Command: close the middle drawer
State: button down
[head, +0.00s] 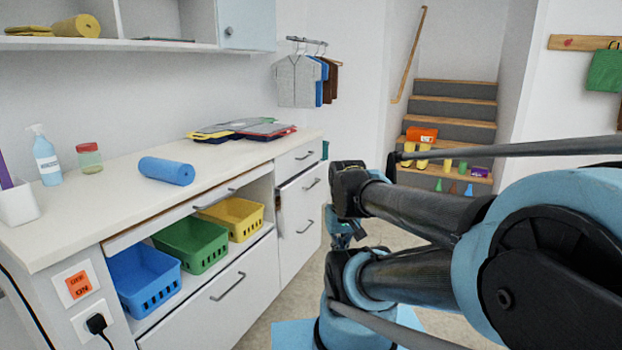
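The white cabinet has a column of drawers at its right end in the head view. The middle drawer (299,196) of that column has a grey bar handle and sits below the top drawer (296,161). Its front appears to stand out a little, with a dark gap along its left edge; how far it is open is hard to tell. My gripper (341,238) hangs to the right of the drawer column, apart from it in the picture. It is small and partly hidden by my arm, so its fingers cannot be read.
A thin wide drawer (180,214) sits under the counter (115,196), above blue, green and yellow baskets. Stairs (453,107) rise behind. Floor shows between cabinet and arm.

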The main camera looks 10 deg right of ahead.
aim_at(301, 197)
jog(key=i, duration=1)
